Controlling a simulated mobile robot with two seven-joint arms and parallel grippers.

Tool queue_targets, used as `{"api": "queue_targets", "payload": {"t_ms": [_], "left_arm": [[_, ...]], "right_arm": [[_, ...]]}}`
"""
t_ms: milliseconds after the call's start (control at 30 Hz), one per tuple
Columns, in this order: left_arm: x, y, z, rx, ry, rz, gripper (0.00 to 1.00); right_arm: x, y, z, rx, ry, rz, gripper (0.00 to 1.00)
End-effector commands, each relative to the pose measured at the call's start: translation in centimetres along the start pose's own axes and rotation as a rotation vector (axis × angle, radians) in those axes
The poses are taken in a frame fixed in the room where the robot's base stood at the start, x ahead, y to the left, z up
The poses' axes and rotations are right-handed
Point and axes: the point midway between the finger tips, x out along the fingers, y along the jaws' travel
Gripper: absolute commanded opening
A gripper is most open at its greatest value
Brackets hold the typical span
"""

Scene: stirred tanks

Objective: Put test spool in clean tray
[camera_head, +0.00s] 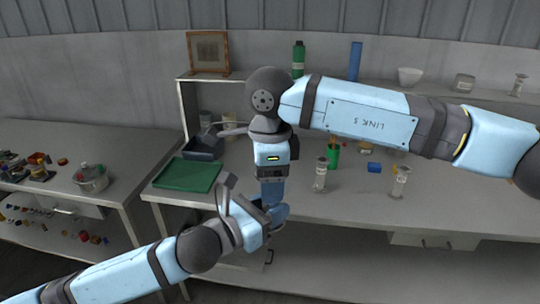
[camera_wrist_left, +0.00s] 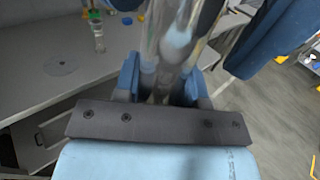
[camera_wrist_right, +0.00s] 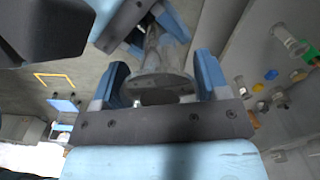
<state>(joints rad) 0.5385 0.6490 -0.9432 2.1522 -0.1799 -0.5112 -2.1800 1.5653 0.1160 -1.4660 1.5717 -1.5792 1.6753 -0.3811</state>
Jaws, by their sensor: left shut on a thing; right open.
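A clear, spool-shaped piece, apparently the test spool (camera_wrist_left: 172,45), stands between the fingers of my left gripper (camera_wrist_left: 160,82), which is shut on it. In the right wrist view its round grey flange (camera_wrist_right: 158,82) lies between the spread fingers of my right gripper (camera_wrist_right: 160,80). The right gripper is open, with gaps beside the flange. In the head view the right gripper (camera_head: 273,200) points down and meets the left gripper (camera_head: 262,216) in front of the bench edge; they mostly hide the spool. A green tray (camera_head: 187,175) lies on the bench's left end.
A dark bin (camera_head: 203,148) stands behind the green tray; which is the clean tray I cannot tell.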

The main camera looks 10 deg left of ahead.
Motion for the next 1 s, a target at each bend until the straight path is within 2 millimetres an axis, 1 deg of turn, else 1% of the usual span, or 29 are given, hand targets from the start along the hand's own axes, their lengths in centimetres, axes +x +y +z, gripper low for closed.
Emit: {"api": "queue_targets", "payload": {"t_ms": [33, 100, 200, 467, 500, 667, 700, 733, 767, 800, 833, 867, 1000], "left_arm": [[0.0, 0.0, 0.1, 0.000, -0.001, 0.000, 0.04], [0.0, 0.0, 0.1, 0.000, -0.001, 0.000, 0.04], [0.0, 0.0, 0.1, 0.000, -0.001, 0.000, 0.04], [0.0, 0.0, 0.1, 0.000, -0.001, 0.000, 0.04], [0.0, 0.0, 0.1, 0.000, -0.001, 0.000, 0.04], [0.0, 0.0, 0.1, 0.000, -0.001, 0.000, 0.04], [0.0, 0.0, 0.1, 0.000, -0.001, 0.000, 0.04], [0.0, 0.0, 0.1, 0.000, -0.001, 0.000, 0.42], [0.0, 0.0, 0.1, 0.000, -0.001, 0.000, 0.49], [0.0, 0.0, 0.1, 0.000, -0.001, 0.000, 0.59], [0.0, 0.0, 0.1, 0.000, -0.001, 0.000, 0.65], [0.0, 0.0, 0.1, 0.000, -0.001, 0.000, 0.68], [0.0, 0.0, 0.0, 0.000, 0.000, 0.000, 0.68]], "right_arm": [[0.6, 0.0, 0.0, 0.000, -0.001, 0.002, 0.68], [1.1, 0.0, 0.0, 0.000, -0.002, 0.001, 0.68], [1.5, 0.0, 0.0, 0.000, -0.002, 0.000, 0.68], [1.6, 0.0, 0.0, -0.001, -0.001, 0.000, 0.68], [1.6, 0.0, 0.0, -0.001, -0.001, 0.000, 0.64], [1.6, 0.0, 0.0, -0.001, -0.001, 0.000, 0.27], [1.6, 0.0, 0.0, -0.001, -0.002, 0.000, 0.26], [1.6, 0.0, 0.0, -0.001, -0.002, -0.001, 0.26], [1.6, 0.0, 0.0, -0.001, -0.002, -0.001, 0.22], [1.6, 0.0, 0.0, -0.001, -0.002, -0.001, 0.22], [1.6, 0.0, 0.0, -0.001, -0.002, -0.001, 0.22], [1.6, 0.0, 0.0, -0.001, -0.002, -0.001, 0.22], [1.6, 0.0, 0.0, -0.001, -0.002, -0.001, 0.22]]}}
